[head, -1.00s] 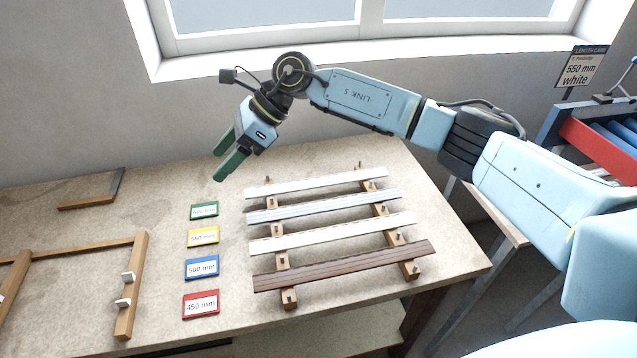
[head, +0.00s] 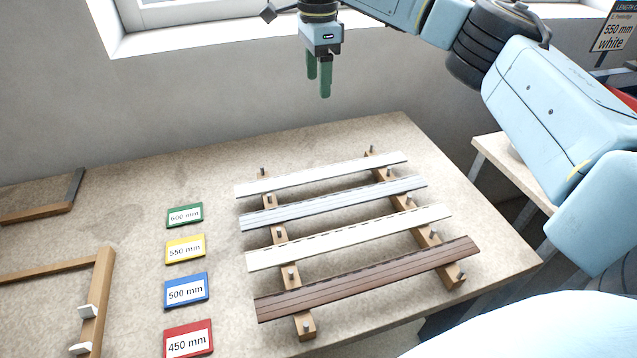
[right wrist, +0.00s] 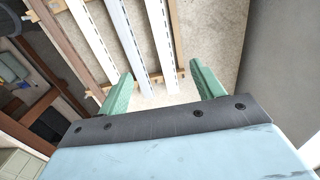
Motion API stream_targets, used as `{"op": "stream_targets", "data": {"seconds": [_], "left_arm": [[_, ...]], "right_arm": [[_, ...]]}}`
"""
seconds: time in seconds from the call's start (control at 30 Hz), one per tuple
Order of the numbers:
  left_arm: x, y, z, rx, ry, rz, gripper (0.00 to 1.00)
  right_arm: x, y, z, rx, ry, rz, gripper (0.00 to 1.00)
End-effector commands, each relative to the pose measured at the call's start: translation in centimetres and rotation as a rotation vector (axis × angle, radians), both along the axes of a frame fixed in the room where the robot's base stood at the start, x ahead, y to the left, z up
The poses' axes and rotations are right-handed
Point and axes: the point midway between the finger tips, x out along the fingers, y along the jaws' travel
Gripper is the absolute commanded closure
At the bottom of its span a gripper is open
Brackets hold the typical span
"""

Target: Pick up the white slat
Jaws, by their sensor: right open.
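The white slat (head: 322,175) lies at the back of a row of slats, across two wooden bars with upright pegs. In the right wrist view the white slat (right wrist: 160,40) is the rightmost of the slats and runs up between the fingers. My right gripper (head: 318,87) points down, open and empty, well above the table behind the white slat. Its green fingers (right wrist: 161,69) are apart with nothing between them. My left gripper is not in view.
A grey slat (head: 335,203), a cream slat (head: 350,237) and a brown slat (head: 370,279) lie in front of the white one. A wooden frame (head: 95,300) is farther left. A sign (head: 612,38) reads 550 mm white.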

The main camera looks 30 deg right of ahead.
Motion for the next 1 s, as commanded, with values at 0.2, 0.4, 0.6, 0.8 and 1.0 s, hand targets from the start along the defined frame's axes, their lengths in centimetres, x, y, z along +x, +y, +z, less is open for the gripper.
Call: {"op": "stream_targets", "data": {"seconds": [0.2, 0.4, 0.6, 0.8, 1.0], "left_arm": [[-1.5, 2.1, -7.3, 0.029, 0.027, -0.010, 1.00], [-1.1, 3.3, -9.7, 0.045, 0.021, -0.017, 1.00], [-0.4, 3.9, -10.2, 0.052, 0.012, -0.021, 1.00], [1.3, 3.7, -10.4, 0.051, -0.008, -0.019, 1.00], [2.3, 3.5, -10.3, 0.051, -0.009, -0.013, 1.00]], "right_arm": [[0.0, 0.0, -7.4, 0.000, 0.001, 0.000, 0.33], [0.0, 0.1, -9.9, 0.001, 0.000, 0.001, 0.33], [0.0, 0.1, -11.5, 0.001, 0.001, 0.001, 0.33], [-0.1, 0.0, -15.4, 0.002, 0.003, 0.001, 0.33], [-0.1, 0.0, -18.0, 0.001, 0.001, 0.001, 0.33]]}}
